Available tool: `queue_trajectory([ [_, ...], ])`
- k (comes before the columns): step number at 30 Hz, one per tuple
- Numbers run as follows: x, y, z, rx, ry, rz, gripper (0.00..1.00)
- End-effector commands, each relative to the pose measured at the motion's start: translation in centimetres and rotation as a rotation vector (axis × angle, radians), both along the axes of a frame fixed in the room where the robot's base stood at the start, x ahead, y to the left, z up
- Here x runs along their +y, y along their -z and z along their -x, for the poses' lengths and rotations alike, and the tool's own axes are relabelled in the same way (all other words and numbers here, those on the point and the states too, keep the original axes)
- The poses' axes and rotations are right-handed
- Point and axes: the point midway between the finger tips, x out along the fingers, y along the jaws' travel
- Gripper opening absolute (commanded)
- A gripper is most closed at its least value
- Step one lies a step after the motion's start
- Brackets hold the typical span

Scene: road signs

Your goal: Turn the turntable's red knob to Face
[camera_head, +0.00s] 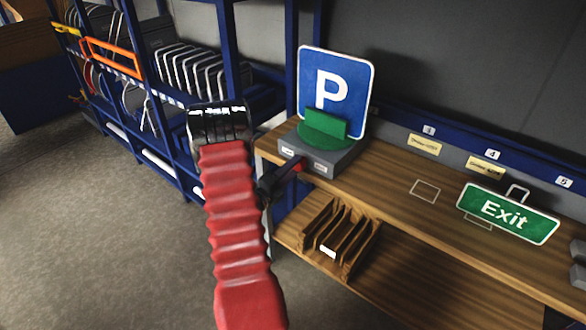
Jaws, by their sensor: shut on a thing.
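The turntable (318,160) is a grey box at the left end of the wooden bench. Its green disc (325,137) carries a blue sign with a white P (336,88), standing upright and facing this camera. The red knob (299,164) is on the box's front, between two small white labels whose words are too small to read. My black gripper (290,171) reaches to the front of the box and is shut on the red knob. The gripper and fingers hide much of the knob, so its exact pointing cannot be told.
A green Exit sign (508,213) stands on the bench at the right. An empty wooden slotted rack (335,240) is on the lower shelf below the turntable. A blue metal rack (180,75) with several sign frames stands at the left. Open floor (90,220) lies at the lower left.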

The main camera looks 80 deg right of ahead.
Motion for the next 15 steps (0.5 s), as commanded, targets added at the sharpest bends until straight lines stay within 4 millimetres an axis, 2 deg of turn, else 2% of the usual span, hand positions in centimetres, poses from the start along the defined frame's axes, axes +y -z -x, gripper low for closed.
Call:
queue_trajectory([
  [2, 0.18, 0.46, 0.21, 0.001, 0.003, -0.011, 0.19],
  [3, 0.18, 0.47, 0.21, 0.000, 0.003, -0.012, 0.44],
  [10, 0.09, 0.27, 0.09, -0.001, 0.001, -0.006, 0.60],
  [15, 0.06, 0.16, 0.04, -0.001, 0.000, -0.004, 0.60],
])
